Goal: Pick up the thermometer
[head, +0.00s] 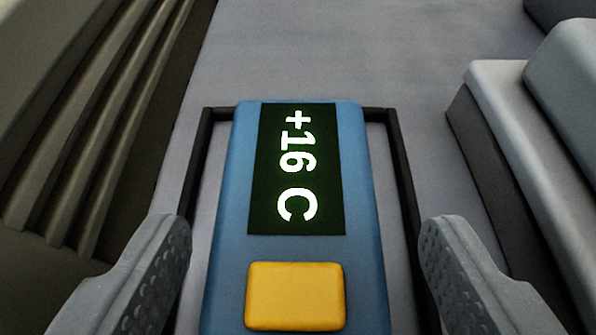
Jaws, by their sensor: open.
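The thermometer (358,190) is a blue box with a dark display reading "+16 C" in glowing characters and a yellow button below it. It lies in the middle of the head view, with its near end cut off by the bottom edge. My gripper (305,235) is open, with one grey dimpled finger to the left of the thermometer and one to the right. Gaps show between both fingers and the thermometer's sides. A thin dark frame (403,180) runs around the thermometer's far end and both sides.
The thermometer and frame are over a grey flat surface (350,50), which is clear beyond them. Dark ridged slats (85,110) rise on the left. A pale block with a dark side (530,140) stands close on the right.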

